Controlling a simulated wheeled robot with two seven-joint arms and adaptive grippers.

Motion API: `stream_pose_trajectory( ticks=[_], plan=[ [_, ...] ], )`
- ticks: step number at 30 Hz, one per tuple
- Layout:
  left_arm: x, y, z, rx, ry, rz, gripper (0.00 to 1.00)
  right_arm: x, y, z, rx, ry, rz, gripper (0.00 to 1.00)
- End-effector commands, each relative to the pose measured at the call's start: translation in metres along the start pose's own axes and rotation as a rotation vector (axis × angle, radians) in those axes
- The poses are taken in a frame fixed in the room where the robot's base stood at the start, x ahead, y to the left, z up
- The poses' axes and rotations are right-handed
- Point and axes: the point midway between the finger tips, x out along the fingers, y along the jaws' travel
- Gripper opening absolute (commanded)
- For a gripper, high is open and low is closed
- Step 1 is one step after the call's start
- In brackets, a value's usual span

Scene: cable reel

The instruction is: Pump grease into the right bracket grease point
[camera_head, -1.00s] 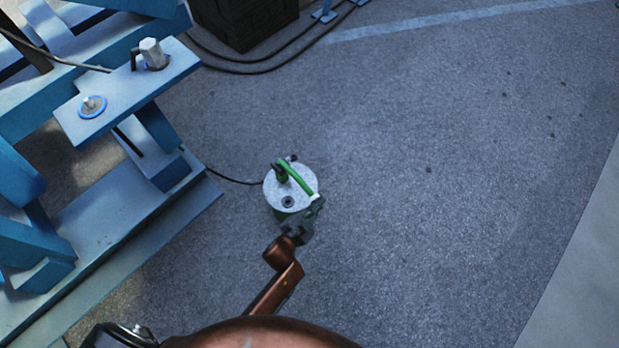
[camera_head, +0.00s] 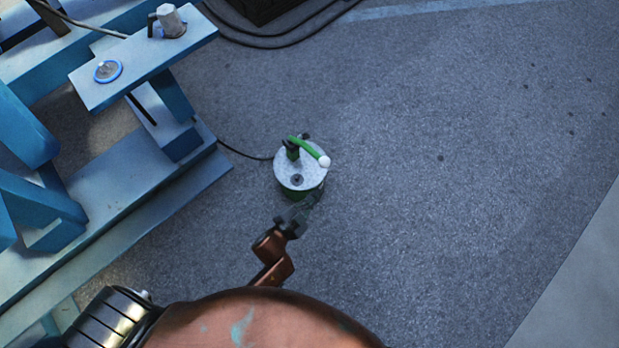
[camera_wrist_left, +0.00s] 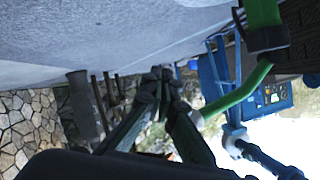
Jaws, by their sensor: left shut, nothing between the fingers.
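The grease pump (camera_head: 300,178) is a green drum with a pale round lid on the floor. Its green lever (camera_head: 310,148) ends in a white knob (camera_head: 325,161); the lever also shows in the left wrist view (camera_wrist_left: 235,95). My left gripper (camera_head: 308,203) is shut and empty at the pump's near side, apart from the knob; its closed fingertips show in the left wrist view (camera_wrist_left: 162,76). On the blue bracket plate (camera_head: 140,56) sit a blue-ringed disc (camera_head: 108,71) and a pale cylindrical fitting (camera_head: 171,21). My right gripper is out of view.
A thin black hose (camera_head: 243,154) runs from the pump toward the blue steel frame (camera_head: 120,215) on the left. Dark cables (camera_head: 285,43) lie by a dark box (camera_head: 268,8) at the top. The grey floor (camera_head: 450,200) right of the pump is clear.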

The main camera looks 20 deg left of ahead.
Motion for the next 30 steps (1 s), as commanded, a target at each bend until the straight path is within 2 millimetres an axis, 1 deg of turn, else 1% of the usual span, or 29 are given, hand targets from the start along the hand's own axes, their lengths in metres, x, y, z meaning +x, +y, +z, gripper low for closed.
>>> stream_pose_trajectory(
  ticks=[1, 3, 6, 9, 14, 30],
  plan=[
    [-0.011, 0.0, 0.0, 0.001, 0.001, 0.0, 0.0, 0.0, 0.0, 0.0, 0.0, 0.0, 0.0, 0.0],
    [-0.023, 0.0, -0.002, 0.001, 0.004, 0.0, 0.0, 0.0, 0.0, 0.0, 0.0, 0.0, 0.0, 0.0],
    [-0.036, -0.001, -0.004, 0.001, 0.007, -0.001, 0.0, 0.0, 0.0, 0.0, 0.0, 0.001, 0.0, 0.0],
    [-0.043, -0.001, -0.005, 0.002, 0.009, -0.001, 0.0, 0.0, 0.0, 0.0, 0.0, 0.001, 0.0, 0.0],
    [-0.047, -0.001, -0.006, 0.002, 0.011, -0.002, 0.0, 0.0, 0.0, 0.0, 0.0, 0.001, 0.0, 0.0],
    [-0.047, -0.001, -0.006, 0.001, 0.012, -0.003, 0.0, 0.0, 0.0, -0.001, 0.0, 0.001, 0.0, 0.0]
  ],
)
